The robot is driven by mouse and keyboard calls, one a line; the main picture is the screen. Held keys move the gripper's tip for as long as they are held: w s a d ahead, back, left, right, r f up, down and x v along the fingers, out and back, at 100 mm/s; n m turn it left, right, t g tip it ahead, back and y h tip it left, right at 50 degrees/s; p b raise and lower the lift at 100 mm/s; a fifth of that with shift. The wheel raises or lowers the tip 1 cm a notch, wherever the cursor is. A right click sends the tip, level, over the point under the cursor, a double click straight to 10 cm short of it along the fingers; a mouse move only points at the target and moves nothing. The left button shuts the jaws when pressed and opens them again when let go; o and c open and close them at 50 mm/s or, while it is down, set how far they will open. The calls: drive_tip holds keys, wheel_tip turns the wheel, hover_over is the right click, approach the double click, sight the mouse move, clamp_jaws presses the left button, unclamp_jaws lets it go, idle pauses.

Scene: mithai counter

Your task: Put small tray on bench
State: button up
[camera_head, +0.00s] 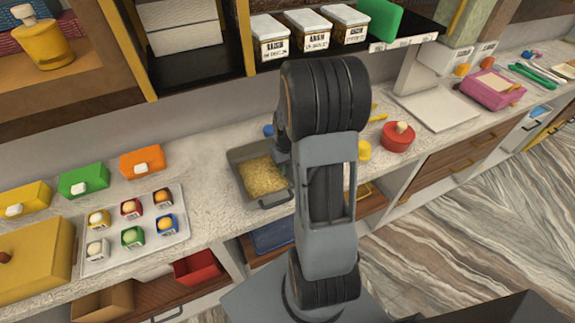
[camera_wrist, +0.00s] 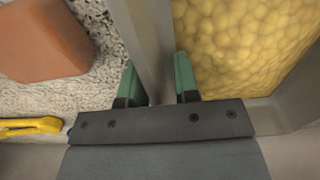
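A grey tray (camera_head: 237,158) with short side walls and a handle at its front holds a heap of yellow grains. It is on the pale speckled counter (camera_head: 208,153) in the head view, just left of my arm. In the wrist view, the tray's wall (camera_wrist: 150,35) runs between the two green fingertips of my gripper (camera_wrist: 158,82). The wall fills the gap, one finger on each side, and the fingers look closed on it. The yellow contents (camera_wrist: 245,45) lie right of the wall. In the head view my arm hides the tray's right end and most of my gripper.
A white tray (camera_head: 181,235) with several small sweets is to the left, near orange (camera_head: 142,162) and green (camera_head: 83,180) boxes. A red pot (camera_head: 397,137) and white scale (camera_head: 436,107) stand to the right. A shelf (camera_head: 225,92) overhangs the back. An orange-brown block (camera_wrist: 40,42) is close by.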

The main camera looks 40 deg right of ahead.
wheel_tip(320, 180, up, 12)
drive_tip(key=shift+f, duration=0.15)
drive_tip(key=s+a+r+n+t, duration=0.1)
drive_tip(key=s+a+r+t, duration=0.1)
drive_tip(key=a, duration=0.6)
drive_tip(key=s+a+r+n+t, duration=0.1)
drive_tip(key=s+a+r+t, duration=0.1)
drive_tip(key=s+a+r, duration=0.2)
drive_tip(key=s+a, duration=0.2)
drive_tip(key=a, duration=0.2)
drive_tip(key=shift+s, duration=0.35)
